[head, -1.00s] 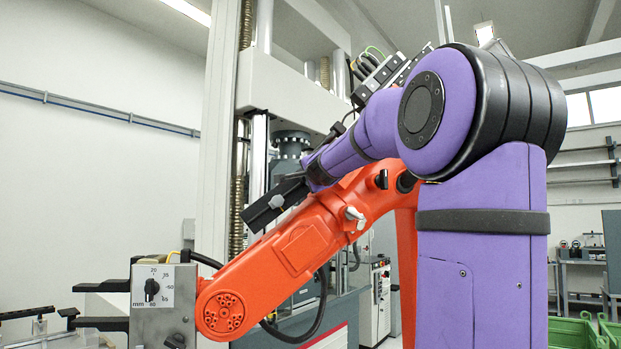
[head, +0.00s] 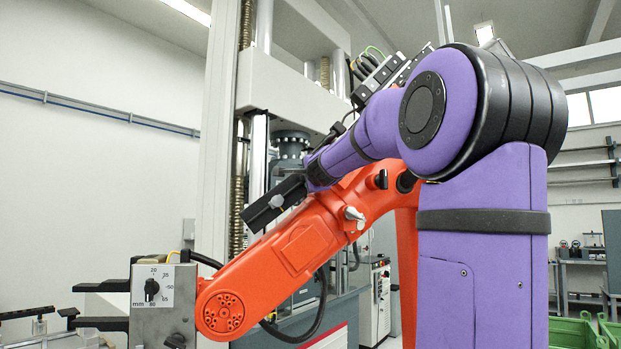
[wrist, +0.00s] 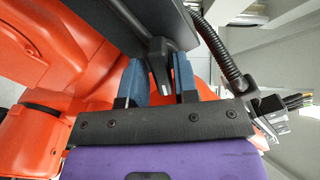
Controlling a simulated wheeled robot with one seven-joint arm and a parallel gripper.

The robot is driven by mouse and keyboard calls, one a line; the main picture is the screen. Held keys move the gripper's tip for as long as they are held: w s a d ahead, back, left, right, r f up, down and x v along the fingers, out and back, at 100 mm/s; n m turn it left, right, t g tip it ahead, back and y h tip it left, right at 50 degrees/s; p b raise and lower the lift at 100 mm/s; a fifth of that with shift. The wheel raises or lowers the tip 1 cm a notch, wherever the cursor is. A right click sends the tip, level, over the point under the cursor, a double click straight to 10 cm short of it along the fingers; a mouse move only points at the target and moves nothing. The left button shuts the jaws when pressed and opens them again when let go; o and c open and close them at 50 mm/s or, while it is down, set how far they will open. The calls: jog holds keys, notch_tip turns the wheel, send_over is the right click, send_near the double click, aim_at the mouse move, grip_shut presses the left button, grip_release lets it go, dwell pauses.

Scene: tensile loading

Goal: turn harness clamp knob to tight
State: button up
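A dark knob (wrist: 157,66) with a light mark on its face shows in the wrist view, in front of a dark panel. I take it for the harness clamp knob. My gripper (wrist: 158,62) has two blue fingers, one on each side of the knob. The fingers stand apart with the knob between them. I see no clear contact, and the fingertips are partly hard to make out. In the head view the knob and the fingers cannot be made out; only the dark end of my purple arm shows, in front of the orange arm (head: 300,246).
A corrugated black hose (wrist: 222,52) runs close to the right of the fingers. The orange arm's body fills the left of the wrist view. A grey box with a dial (head: 152,290) is at the lower left, and a tall test frame (head: 285,85) stands behind.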

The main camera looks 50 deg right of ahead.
jog(key=shift+s+r, duration=0.1)
jog(key=v, duration=1)
jog(key=shift+s+a, duration=0.2)
jog(key=shift+s, duration=0.05)
dwell(0.3)
dwell(0.5)
jog(key=s+a+f+n+g+y, duration=0.1)
jog(key=a+f+n+y, duration=0.5)
jog(key=a, duration=0.4)
jog(key=s+a+f+n+g+y, duration=0.1)
jog(key=a+f+n+y, duration=0.2)
jog(key=a+f+n, duration=0.45)
jog(key=s+a+f+n+g, duration=0.2)
jog(key=s+a+f+n, duration=0.1)
jog(key=s+a+f, duration=0.1)
jog(key=s+a+f+n+g+y, duration=0.1)
jog(key=s+a+f+n+g, duration=0.1)
jog(key=s+f, duration=0.4)
jog(key=s+a+f+n+g, duration=0.3)
jog(key=s+a+f+n, duration=0.1)
jog(key=f, duration=0.6)
jog(key=shift+s+a+y, duration=0.3)
jog(key=shift+s+a, duration=0.15)
jog(key=shift+a, duration=0.4)
